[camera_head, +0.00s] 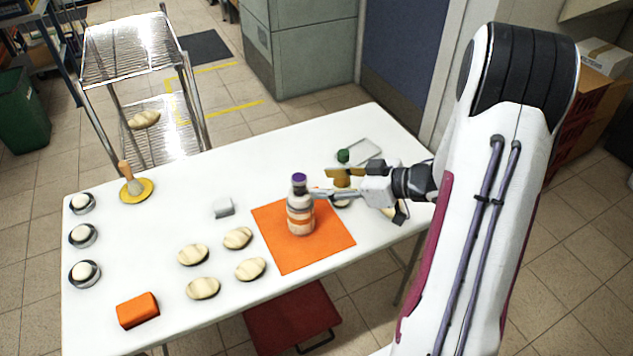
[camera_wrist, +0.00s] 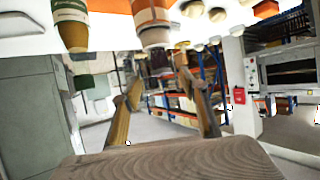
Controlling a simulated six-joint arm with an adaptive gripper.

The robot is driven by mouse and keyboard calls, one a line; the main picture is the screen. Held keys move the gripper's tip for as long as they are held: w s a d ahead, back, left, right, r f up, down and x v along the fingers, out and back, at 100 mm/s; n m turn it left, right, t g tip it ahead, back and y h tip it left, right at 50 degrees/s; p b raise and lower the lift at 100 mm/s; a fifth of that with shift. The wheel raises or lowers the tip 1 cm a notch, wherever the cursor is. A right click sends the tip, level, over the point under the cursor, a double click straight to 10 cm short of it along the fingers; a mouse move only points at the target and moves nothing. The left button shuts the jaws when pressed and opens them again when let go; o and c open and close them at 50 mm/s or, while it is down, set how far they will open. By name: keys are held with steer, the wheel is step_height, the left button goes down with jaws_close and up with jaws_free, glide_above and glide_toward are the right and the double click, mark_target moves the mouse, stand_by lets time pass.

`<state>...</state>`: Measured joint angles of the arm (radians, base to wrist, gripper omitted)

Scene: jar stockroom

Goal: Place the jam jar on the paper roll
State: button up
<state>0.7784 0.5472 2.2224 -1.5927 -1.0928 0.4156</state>
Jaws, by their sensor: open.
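A banded white-and-orange bottle-shaped jar or stack (camera_head: 300,217) with a purple top stands upright on the orange mat (camera_head: 333,240). I cannot tell which part is the jam jar or the paper roll. My gripper (camera_head: 321,183) is open, level, just right of its upper part, apparently with nothing held. In the wrist view, which is upside down, the banded object (camera_wrist: 151,14) hangs from the top edge, beyond the open fingers (camera_wrist: 158,80). Another cream-and-green jar (camera_wrist: 70,22) shows at upper left there. A tan item behind my gripper in the head view is partly hidden.
Several pale rolls (camera_head: 203,288) lie left of the mat, near an orange block (camera_head: 138,310) and a small white block (camera_head: 223,207). Small dark dishes (camera_head: 84,273) line the left edge. A brush stands on a yellow disc (camera_head: 137,195). The table's back middle is clear.

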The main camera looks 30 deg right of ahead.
steer(key=shift+v, duration=1.65)
steer(key=shift+w, duration=0.1)
steer(key=w+d+r+m+t+h, duration=0.1)
steer(key=w+d+r+m+h, duration=0.15)
steer(key=w+r+h, duration=0.4)
steer(key=s+r+m+h, duration=0.2)
steer(key=s+r+h, duration=0.35)
steer(key=r, duration=0.35)
steer(key=s+a+m+g+y, duration=0.1)
steer(key=s+a+g+y, duration=0.1)
steer(key=s+a, duration=0.7)
steer(key=s+a+f+m+g+y, duration=0.1)
steer(key=s+a+g+y, duration=0.1)
steer(key=s+a, duration=0.7)
steer(key=s+g, duration=0.1)
steer(key=s, duration=0.5)
steer(key=shift+f+m+g, duration=0.15)
steer(key=shift+m+g, duration=0.2)
steer(key=shift+g, duration=0.05)
